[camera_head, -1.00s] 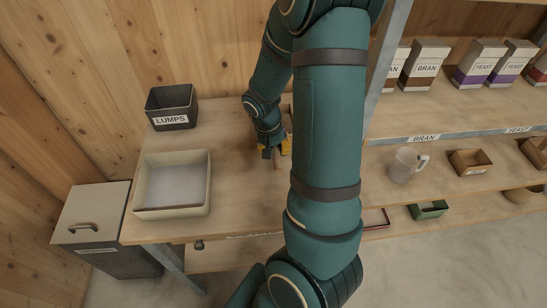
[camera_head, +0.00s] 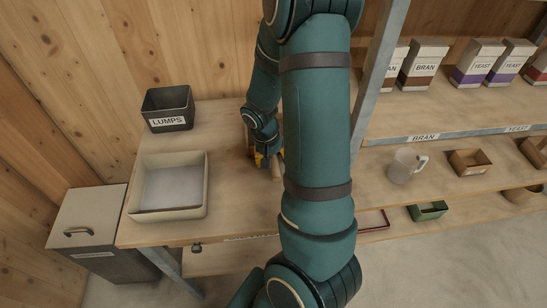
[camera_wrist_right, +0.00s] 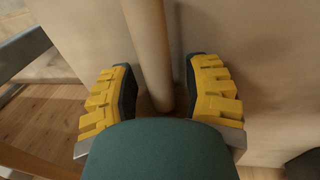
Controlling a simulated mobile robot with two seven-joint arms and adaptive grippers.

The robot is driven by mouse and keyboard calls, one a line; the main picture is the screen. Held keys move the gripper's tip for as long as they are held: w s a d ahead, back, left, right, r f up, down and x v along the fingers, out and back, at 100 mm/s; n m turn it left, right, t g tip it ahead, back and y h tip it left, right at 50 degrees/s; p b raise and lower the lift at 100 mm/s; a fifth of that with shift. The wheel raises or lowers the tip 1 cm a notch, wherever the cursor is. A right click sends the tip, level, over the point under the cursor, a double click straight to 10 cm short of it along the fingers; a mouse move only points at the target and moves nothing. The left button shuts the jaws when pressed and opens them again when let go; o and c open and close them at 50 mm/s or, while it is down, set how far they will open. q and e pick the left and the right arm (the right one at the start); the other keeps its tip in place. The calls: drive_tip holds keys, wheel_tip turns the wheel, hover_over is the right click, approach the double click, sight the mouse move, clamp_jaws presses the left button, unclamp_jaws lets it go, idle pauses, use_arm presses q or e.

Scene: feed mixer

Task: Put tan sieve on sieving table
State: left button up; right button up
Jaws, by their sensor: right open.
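The wooden table (camera_head: 225,215) stands at the left of the shelves. My right gripper (camera_head: 266,160) is low over its back right part, partly hidden by my arm. In the right wrist view, its yellow-padded fingers (camera_wrist_right: 160,100) are open, one on each side of a tan round bar (camera_wrist_right: 149,50). The bar also shows beside the gripper in the head view (camera_head: 277,164). I cannot tell whether this bar belongs to the tan sieve. A cream square frame (camera_head: 206,185) with a pale grey floor lies on the table's left part. My left gripper is out of view.
A black LUMPS bin (camera_head: 168,123) stands at the table's back left. A lidded grey bin (camera_head: 88,222) is left of the table. Shelves at right hold BRAN (camera_head: 424,68) and YEAST boxes and a clear jug (camera_head: 405,165). A metal post (camera_head: 380,80) rises near my arm.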

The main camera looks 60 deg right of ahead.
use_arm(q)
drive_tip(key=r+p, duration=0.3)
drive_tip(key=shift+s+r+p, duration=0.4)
use_arm(e)
wheel_tip(320, 180, up, 12)
drive_tip(key=w+a, duration=0.1)
drive_tip(key=a, duration=0.1)
drive_tip(key=shift+w, duration=0.15)
